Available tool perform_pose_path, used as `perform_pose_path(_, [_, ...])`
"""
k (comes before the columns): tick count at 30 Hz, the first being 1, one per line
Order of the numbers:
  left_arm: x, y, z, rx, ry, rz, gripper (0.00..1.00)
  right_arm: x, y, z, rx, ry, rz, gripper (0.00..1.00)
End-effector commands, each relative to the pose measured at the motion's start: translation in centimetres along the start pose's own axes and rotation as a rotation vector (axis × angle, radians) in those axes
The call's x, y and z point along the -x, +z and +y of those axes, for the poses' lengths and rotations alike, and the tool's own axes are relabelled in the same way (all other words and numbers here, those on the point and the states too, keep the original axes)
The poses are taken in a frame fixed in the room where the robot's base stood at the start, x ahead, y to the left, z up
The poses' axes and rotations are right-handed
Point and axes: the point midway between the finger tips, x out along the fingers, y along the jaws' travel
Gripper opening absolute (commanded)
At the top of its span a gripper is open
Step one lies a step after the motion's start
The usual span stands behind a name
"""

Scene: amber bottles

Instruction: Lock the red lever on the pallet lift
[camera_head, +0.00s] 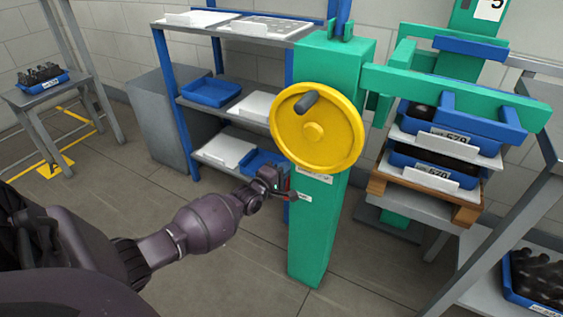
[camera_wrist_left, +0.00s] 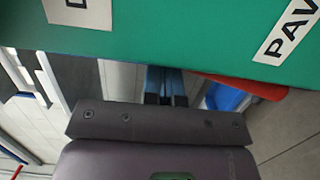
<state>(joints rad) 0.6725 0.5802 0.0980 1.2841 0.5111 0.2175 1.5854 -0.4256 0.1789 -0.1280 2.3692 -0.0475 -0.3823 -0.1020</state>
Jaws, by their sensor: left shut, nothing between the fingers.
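The pallet lift is a green column (camera_head: 318,235) with a large yellow handwheel (camera_head: 316,127) on its front. My left gripper (camera_head: 284,188) is at the column's left side, below the wheel. In the left wrist view its two fingers (camera_wrist_left: 166,90) are together with nothing between them, close to the green column (camera_wrist_left: 190,28). A red part (camera_wrist_left: 250,87), which looks like the lever, sticks out below the column edge there, to the right of the fingers. I cannot tell if they touch. In the head view the lever is mostly hidden by the gripper. My right gripper is not in view.
A blue-framed shelf (camera_head: 184,92) with blue bins and white trays stands behind the column. Right of it, a wooden pallet (camera_head: 427,193) carries stacked blue crates of bottles under the green arms. A grey table (camera_head: 493,250) is at the right edge. The floor in front is clear.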

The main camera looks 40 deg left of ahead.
Motion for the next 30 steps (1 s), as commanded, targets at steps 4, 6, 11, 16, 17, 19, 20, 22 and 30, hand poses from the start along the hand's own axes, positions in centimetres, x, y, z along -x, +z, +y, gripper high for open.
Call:
perform_pose_path(4, [-0.7,-0.2,-0.2,-0.001,-0.002,0.000,0.00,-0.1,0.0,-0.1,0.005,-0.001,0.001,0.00])
perform_pose_path(6, [-0.9,-0.2,-0.1,-0.001,-0.001,0.000,0.00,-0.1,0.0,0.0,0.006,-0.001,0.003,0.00])
perform_pose_path(11, [-1.3,-0.3,0.1,-0.001,0.002,0.001,0.00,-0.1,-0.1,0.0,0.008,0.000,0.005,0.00])
perform_pose_path(16, [-1.5,-0.4,0.3,-0.001,0.006,0.001,0.00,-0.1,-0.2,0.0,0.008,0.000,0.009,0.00])
perform_pose_path(17, [-1.5,-0.4,0.4,-0.001,0.007,0.002,0.00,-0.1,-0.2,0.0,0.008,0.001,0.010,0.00])
perform_pose_path(19, [-1.5,-0.4,0.5,-0.001,0.008,0.002,0.00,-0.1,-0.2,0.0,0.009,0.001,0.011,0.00])
perform_pose_path(20, [-1.6,-0.4,0.5,-0.001,0.009,0.002,0.00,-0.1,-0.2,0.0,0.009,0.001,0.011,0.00])
perform_pose_path(22, [-1.6,-0.4,0.6,-0.001,0.010,0.002,0.00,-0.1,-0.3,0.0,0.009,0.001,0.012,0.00])
perform_pose_path(30, [-1.5,-0.1,1.3,0.000,0.015,0.002,0.00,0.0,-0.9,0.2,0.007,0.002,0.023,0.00])
